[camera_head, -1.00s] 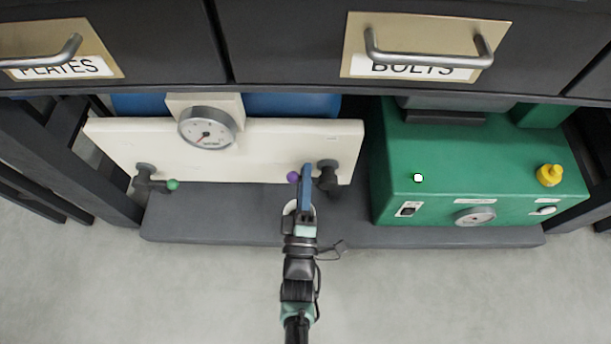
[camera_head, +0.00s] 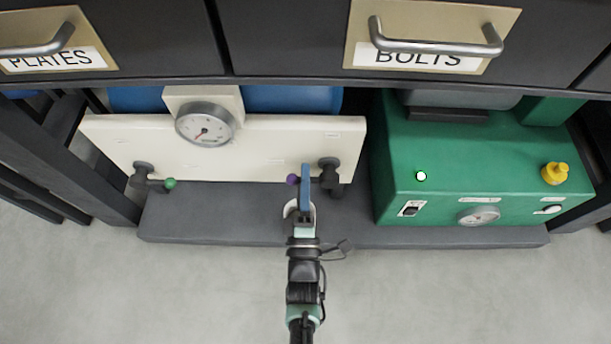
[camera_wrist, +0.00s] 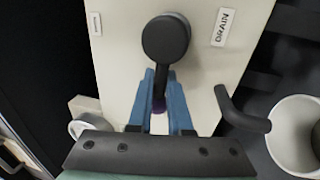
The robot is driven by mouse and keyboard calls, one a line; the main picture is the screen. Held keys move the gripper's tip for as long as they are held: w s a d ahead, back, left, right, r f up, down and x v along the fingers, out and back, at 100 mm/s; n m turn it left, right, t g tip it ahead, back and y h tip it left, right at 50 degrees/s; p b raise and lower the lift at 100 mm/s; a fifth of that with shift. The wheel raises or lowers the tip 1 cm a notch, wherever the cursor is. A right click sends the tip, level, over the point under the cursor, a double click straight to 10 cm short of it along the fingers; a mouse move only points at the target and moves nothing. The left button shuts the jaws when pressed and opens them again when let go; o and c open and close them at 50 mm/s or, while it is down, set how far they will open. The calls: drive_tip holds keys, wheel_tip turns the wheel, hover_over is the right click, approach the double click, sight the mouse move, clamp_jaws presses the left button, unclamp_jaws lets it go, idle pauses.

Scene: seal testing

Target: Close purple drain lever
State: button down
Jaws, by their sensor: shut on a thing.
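The purple drain lever has a purple knob (camera_head: 292,179) and a dark hub (camera_head: 328,172) at the lower right of the cream panel (camera_head: 260,150). In the head view the lever points left from its hub. My gripper (camera_head: 305,190) is at the knob, its blue fingers in front of the lever's stem. In the wrist view my gripper (camera_wrist: 161,84) has its fingers on both sides of the dark lever arm (camera_wrist: 160,78), shut on it. The purple knob (camera_wrist: 159,103) shows between the fingers. A DRAIN label (camera_wrist: 222,27) is beside the hub.
A green-knobbed lever (camera_head: 170,183) is at the panel's lower left, below the gauge (camera_head: 205,125). A green box (camera_head: 470,180) with a yellow knob stands close on the right. The drawers (camera_head: 290,35) overhang above. The floor in front is clear.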

drive_tip(key=c, duration=0.8)
unclamp_jaws()
drive_tip(key=shift+c, duration=0.2)
drive_tip(key=s+f+p, duration=0.2)
drive_tip(key=s+p, duration=0.1)
drive_tip(key=s, duration=0.9)
drive_tip(key=shift+s+f+p, duration=0.3)
drive_tip(key=shift+s, duration=0.1)
